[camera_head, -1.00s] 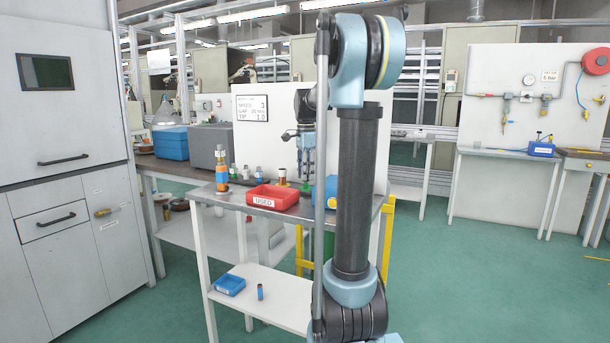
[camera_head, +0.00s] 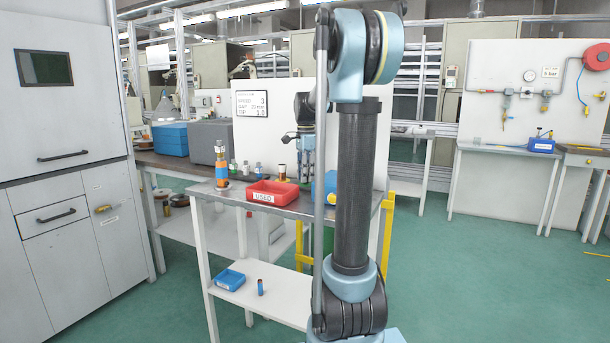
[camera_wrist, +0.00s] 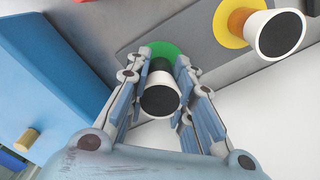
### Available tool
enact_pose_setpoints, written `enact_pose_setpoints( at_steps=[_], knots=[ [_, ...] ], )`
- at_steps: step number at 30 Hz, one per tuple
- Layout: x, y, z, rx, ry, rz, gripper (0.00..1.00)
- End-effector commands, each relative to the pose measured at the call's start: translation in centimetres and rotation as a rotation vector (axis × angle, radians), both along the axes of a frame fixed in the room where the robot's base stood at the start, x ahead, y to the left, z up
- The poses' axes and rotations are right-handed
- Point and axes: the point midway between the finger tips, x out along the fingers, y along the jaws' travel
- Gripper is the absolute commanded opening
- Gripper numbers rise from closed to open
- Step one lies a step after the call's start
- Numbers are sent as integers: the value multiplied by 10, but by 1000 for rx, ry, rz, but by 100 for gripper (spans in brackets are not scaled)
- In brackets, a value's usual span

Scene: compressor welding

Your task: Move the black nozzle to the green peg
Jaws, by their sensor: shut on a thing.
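The black nozzle (camera_wrist: 160,98) is between the fingers of my gripper (camera_wrist: 161,88) in the wrist view. Its round dark end with a pale rim faces the camera, and its black neck points away. The green peg (camera_wrist: 160,49) shows as a green disc directly behind the neck, in line with it. I cannot tell whether the nozzle is seated on the peg or just above it. My gripper is shut on the nozzle. In the head view my gripper (camera_head: 306,172) is over the table, partly behind my arm; the held nozzle is not clear there.
Close right of the nozzle, another dark-ended piece (camera_wrist: 275,34) stands on a yellow-orange base. A blue box (camera_wrist: 50,70) fills the left of the wrist view. In the head view a red tray (camera_head: 273,195) and an orange-and-blue stack (camera_head: 221,170) stand on the table left of my gripper.

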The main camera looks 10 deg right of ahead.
Motion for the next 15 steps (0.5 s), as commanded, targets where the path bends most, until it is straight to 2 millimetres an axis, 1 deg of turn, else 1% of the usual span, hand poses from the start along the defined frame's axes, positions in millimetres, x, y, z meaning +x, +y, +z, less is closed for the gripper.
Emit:
enact_pose_setpoints(
  at_steps=[7,8,9,10,15],
  knots=[
    [0,0,-6,0,0,0,0],
    [0,0,-6,0,0,0,29],
    [0,0,-6,0,0,0,38],
    [0,0,-6,0,0,0,44],
    [0,0,-6,0,0,0,45]
  ],
)
